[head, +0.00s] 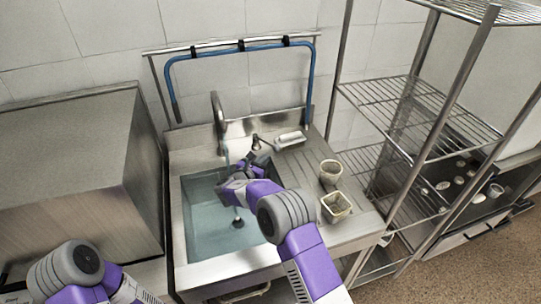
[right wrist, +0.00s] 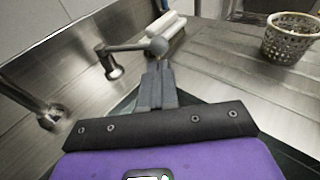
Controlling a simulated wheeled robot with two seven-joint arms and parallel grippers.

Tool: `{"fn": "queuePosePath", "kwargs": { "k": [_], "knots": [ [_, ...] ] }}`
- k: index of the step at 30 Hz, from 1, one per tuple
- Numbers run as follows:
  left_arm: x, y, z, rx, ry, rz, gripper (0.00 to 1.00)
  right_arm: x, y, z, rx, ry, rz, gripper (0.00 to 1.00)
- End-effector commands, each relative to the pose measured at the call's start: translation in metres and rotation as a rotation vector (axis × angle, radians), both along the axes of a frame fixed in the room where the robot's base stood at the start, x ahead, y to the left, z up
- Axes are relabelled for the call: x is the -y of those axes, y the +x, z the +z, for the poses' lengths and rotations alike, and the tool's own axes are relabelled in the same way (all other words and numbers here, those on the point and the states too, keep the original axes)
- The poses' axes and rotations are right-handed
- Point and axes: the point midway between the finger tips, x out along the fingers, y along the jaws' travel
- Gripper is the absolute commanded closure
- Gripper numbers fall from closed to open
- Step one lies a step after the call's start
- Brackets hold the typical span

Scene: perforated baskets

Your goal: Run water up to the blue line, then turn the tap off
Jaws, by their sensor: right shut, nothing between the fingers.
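The steel sink (head: 178,215) holds clear bluish water (head: 205,215); a dark drain piece shows through it. I cannot make out the blue line. The curved tap spout (head: 216,108) stands at the back, with a pale bluish streak below it that looks like running water. The tap lever (head: 257,141) with its ball end also shows in the right wrist view (right wrist: 135,47). My right gripper (head: 254,163) is shut and empty over the basin's back right. In the wrist view its fingertips (right wrist: 158,68) are just below the ball; I cannot tell if they touch. My left gripper is out of view.
A round perforated basket (head: 331,170) and a square one (head: 336,207) stand on the right drainboard. A white object (head: 290,139) lies behind. A blue hose hangs on a rail (head: 240,47). A steel box (head: 70,180) stands left, wire shelving (head: 425,150) right.

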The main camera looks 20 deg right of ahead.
Motion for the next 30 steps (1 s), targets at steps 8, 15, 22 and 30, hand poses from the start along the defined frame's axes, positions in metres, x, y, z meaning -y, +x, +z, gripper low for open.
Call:
{"fn": "queuePosePath", "kwargs": {
  "k": [8,15,22,30],
  "knots": [
    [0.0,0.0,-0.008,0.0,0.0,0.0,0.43,0.03,0.03,-0.01,0.0,0.003,-0.001,1.0],
    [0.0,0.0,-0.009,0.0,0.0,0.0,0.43,0.037,0.037,-0.01,0.0,0.0,0.001,1.0],
    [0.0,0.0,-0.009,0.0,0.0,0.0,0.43,0.037,0.037,-0.01,0.0,0.0,0.001,1.0],
    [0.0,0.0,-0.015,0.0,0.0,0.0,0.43,0.031,0.041,-0.011,0.0,0.0,0.049,1.0]
  ]
}}
